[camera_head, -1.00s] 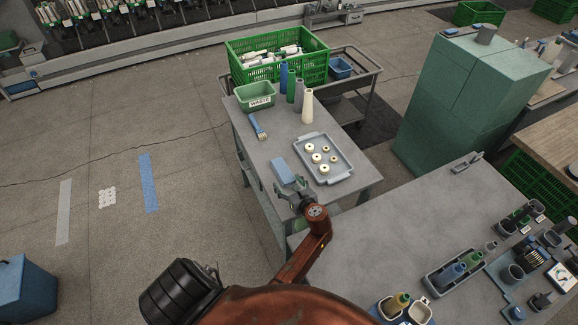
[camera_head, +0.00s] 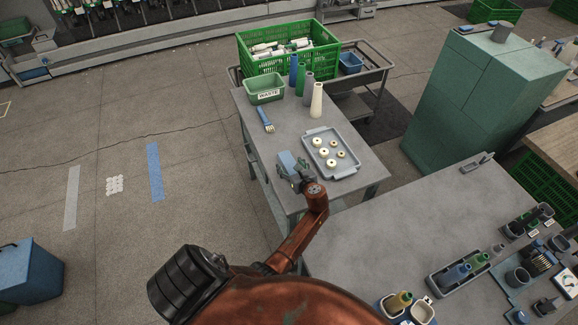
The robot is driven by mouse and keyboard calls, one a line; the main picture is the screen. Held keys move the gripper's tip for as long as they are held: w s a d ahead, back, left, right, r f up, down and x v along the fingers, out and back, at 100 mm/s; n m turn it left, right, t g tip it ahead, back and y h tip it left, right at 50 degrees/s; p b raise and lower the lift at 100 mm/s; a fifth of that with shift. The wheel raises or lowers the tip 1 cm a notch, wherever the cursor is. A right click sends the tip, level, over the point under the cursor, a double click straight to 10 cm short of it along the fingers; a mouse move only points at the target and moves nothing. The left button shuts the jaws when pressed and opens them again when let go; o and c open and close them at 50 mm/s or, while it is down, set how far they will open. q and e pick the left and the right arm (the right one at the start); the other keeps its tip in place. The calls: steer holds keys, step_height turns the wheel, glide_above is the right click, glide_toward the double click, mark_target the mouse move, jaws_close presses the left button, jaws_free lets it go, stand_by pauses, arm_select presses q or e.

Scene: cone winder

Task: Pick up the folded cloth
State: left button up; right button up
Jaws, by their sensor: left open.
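The folded cloth (camera_head: 286,160) is a small blue-grey block on the grey table, left of the parts tray. My left gripper (camera_head: 294,174) is over the cloth's near part and hides some of it. The gripper is open, with its fingers pointing toward the cloth. I cannot tell whether the fingers touch the cloth or are around it. My right gripper is not in view.
A grey tray (camera_head: 349,172) with several cream rings is close to the right of the gripper. Table is clear between brush and cloth.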

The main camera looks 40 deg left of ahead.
mark_target(282, 162)
arm_select(q)
steer(key=c, duration=1.2)
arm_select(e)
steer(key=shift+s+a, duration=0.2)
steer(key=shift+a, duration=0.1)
arm_select(q)
steer(key=shift+r, duration=0.1)
steer(key=shift+c, duration=0.2)
steer(key=shift+r, duration=0.5)
steer(key=a+r, duration=0.1)
steer(key=r, duration=0.1)
steer(key=a+r+p, duration=0.1)
steer(key=r, duration=0.2)
steer(key=a+r, duration=0.2)
steer(key=shift+s+a+r, duration=0.1)
steer(key=shift+s+r, duration=0.05)
steer(key=shift+s, duration=0.15)
steer(key=s+a+r, duration=0.1)
steer(key=a+r, duration=0.3)
steer(key=a, duration=0.5)
steer(key=shift+s+a+r+p, duration=0.25)
steer(key=shift+a+r+p, duration=0.05)
steer(key=shift+a+p, duration=0.05)
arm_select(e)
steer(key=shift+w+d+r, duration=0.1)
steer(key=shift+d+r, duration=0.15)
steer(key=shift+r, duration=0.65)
